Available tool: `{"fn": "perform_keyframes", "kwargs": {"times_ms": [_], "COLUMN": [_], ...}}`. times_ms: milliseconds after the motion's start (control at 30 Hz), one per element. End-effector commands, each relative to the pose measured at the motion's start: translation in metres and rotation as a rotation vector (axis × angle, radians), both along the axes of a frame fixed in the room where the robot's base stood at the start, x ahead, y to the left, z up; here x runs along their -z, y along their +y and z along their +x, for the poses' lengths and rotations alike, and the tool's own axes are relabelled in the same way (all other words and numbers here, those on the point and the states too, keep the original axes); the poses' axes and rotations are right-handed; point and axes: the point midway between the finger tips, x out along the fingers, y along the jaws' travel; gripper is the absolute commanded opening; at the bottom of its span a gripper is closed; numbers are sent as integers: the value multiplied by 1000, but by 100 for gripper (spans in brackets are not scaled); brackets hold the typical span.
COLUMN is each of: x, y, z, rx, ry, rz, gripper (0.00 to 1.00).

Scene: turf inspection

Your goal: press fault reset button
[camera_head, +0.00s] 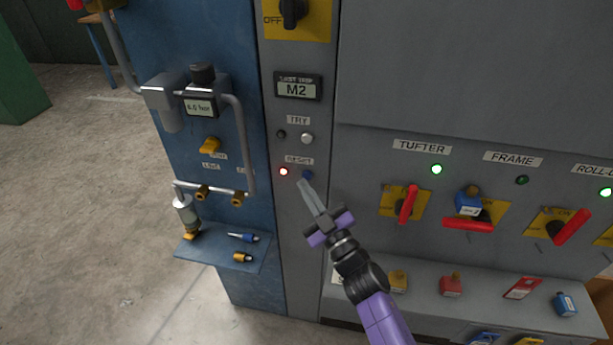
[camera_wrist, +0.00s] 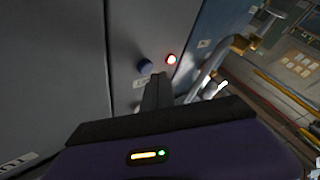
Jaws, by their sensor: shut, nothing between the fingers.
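The blue reset button (camera_head: 308,174) sits on the grey panel strip under the RESET label (camera_head: 299,160), just right of a lit red lamp (camera_head: 284,171). My gripper (camera_head: 302,183) is shut and empty, its fingertips just below and left of the button in the head view. I cannot tell whether they touch the panel. In the wrist view, the blue button (camera_wrist: 146,66) shows whole beyond the fingertips (camera_wrist: 158,78), and the red lamp (camera_wrist: 171,59) glows to its right. The button's label is partly hidden there by the fingers.
Above are a TRY button (camera_head: 307,138) and a display reading M2 (camera_head: 297,90). Right of my arm are red-handled switches (camera_head: 409,204) and a shelf with padlocks and tags. Left is a blue panel with pipes (camera_head: 238,140) and a small ledge (camera_head: 215,252).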

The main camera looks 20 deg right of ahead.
Motion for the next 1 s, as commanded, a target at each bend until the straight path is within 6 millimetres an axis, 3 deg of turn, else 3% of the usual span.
{"fn": "perform_keyframes", "kwargs": {"times_ms": [1000], "x": [0], "y": [-7], "z": [9], "rx": [0], "ry": [0], "rz": [0], "gripper": [0]}}
